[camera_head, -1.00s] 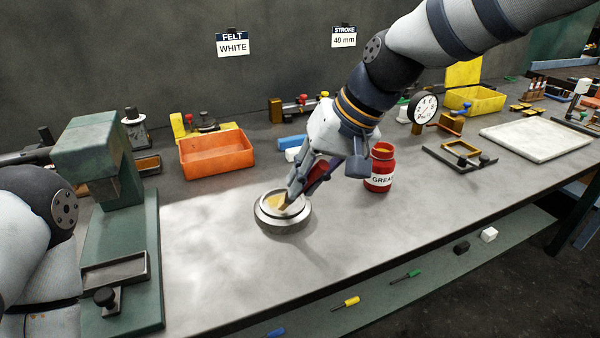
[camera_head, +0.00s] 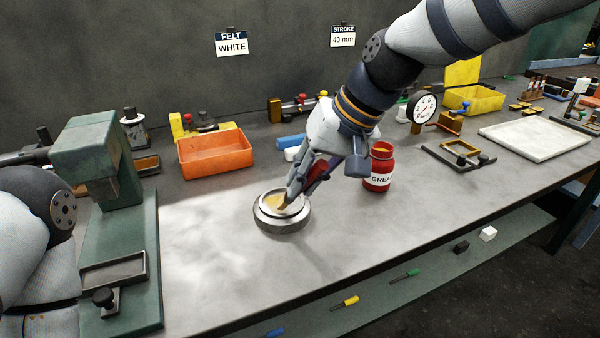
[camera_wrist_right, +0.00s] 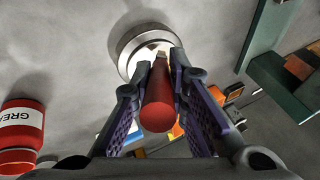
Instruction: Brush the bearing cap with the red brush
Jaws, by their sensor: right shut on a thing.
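The bearing cap (camera_head: 282,222) is a round metal piece lying on the bench, with a yellowish patch on its top. It also shows in the right wrist view (camera_wrist_right: 128,42). My right gripper (camera_head: 303,187) is over it, shut on the red brush (camera_head: 319,172). The brush is tilted, its tip down at the cap's top face. In the right wrist view the red handle (camera_wrist_right: 158,100) lies between the fingers (camera_wrist_right: 160,75); the bristle end is mostly hidden by the handle. My left arm shows at the left edge, but its gripper is out of view.
A red grease jar (camera_head: 379,168) stands open just right of my right gripper. An orange bin (camera_head: 216,166) is behind the cap, and a green press (camera_head: 122,240) stands to the left. A white slab (camera_head: 535,138) lies far right. The bench front is clear.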

